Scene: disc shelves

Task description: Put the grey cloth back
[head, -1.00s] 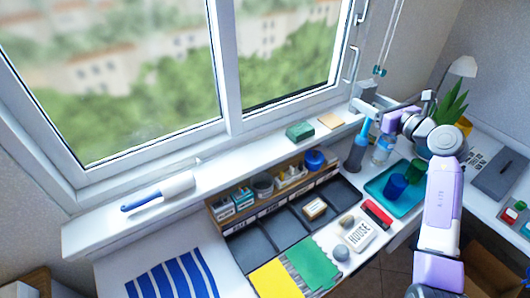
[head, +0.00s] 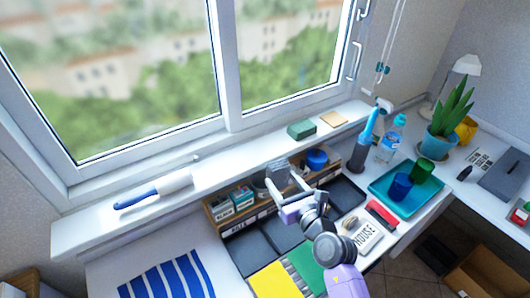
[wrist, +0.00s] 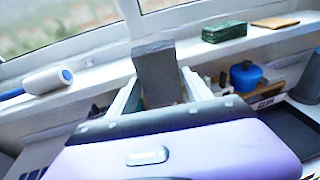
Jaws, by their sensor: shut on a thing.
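The grey cloth (head: 276,171) is a dark grey folded piece between the fingers of my gripper (head: 283,182). In the wrist view the cloth (wrist: 155,68) stands up between the two white fingers (wrist: 161,84), which are shut on it. In the head view it is held over the labelled rack (head: 235,217) at the back of the desk, near the front of the window sill. My gripper and arm hide part of the rack and the dark tray compartments (head: 248,247). I cannot tell whether the cloth touches the rack.
A green box (head: 301,130) and a tan pad (head: 333,119) lie on the sill, with a blue-handled roller (head: 152,193) to the left. A blue pot (head: 317,158) stands right of my gripper. A teal tray (head: 401,205) with cups and a bottle (head: 391,140) are further right.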

